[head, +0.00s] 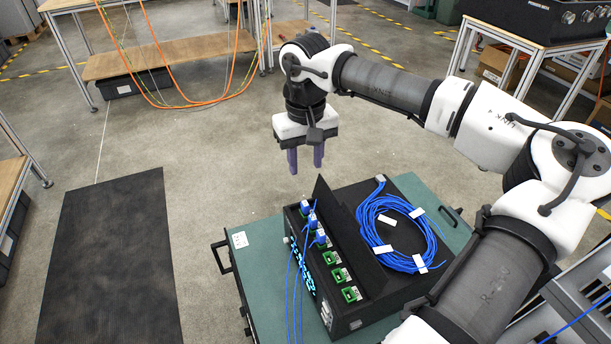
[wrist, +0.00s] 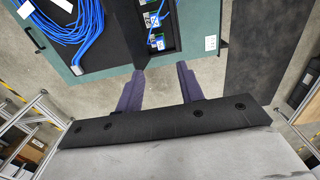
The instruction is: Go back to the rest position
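My gripper (head: 305,160) hangs above and behind the black device box, with its two purple fingers pointing down. The fingers are apart with nothing between them; the gap also shows in the wrist view (wrist: 160,84). The black box (head: 380,315) stands on a teal case or cart top (head: 262,245). Its raised black flap (head: 345,235) stands beside a row of green sockets (head: 340,275). Blue plugs (head: 313,220) sit in the far sockets, with blue cables hanging down the front. A coiled blue cable (head: 365,222) with white labels lies on top of the box.
A black mat (head: 112,265) lies on the floor at left. A wooden-topped bench (head: 170,55) with hanging orange cables stands at the back. A table with a black instrument (head: 535,22) stands at back right. The floor between mat and bench is clear.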

